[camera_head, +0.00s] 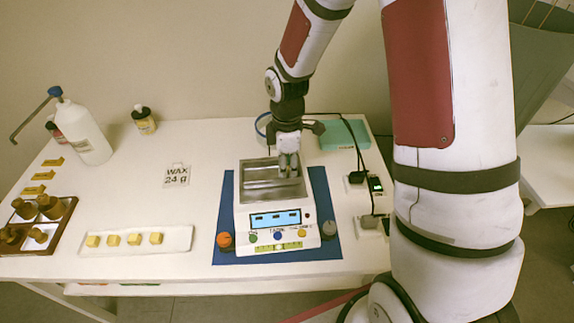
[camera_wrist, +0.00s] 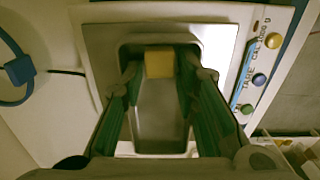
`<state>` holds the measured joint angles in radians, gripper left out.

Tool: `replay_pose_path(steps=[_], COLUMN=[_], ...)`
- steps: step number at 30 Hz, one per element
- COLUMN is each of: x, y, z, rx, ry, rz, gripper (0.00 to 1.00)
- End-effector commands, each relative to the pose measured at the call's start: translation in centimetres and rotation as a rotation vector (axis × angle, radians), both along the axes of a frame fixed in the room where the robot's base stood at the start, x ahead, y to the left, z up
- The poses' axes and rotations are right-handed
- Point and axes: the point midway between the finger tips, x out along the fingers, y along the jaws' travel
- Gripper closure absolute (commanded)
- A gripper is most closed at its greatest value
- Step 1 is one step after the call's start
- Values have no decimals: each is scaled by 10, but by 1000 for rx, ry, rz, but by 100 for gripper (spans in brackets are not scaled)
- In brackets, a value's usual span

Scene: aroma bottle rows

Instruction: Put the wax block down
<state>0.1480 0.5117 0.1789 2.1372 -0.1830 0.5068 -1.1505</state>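The yellow wax block (camera_wrist: 159,63) shows between the fingertips of my gripper (camera_wrist: 159,75) in the wrist view, close against both green finger pads. The fingers appear shut on it. My gripper (camera_head: 289,170) points down into the metal pan (camera_head: 255,188) of the scale, at the pan's right side in the head view. The block is hidden there by the fingers. The pan (camera_wrist: 215,55) surrounds the block in the wrist view. I cannot tell whether the block touches the pan floor.
The scale (camera_head: 280,243) stands on a blue mat (camera_head: 326,215), with an orange knob (camera_head: 225,240) and grey knob (camera_head: 329,228) nearby. A white tray (camera_head: 175,247) with several yellow blocks lies left. A teal box (camera_head: 343,135) and black devices stand right. Bottles stand back left.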

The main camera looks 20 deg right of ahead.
Motion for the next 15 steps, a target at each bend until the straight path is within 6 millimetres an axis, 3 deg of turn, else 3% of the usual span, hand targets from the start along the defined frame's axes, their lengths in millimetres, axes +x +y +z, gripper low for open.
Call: replay_pose_path(steps=[8, 15], x=[0, 1], y=[0, 0], z=[11, 57], rx=[0, -1], ry=[-2, -7], rz=[-1, -1], gripper=[72, 72])
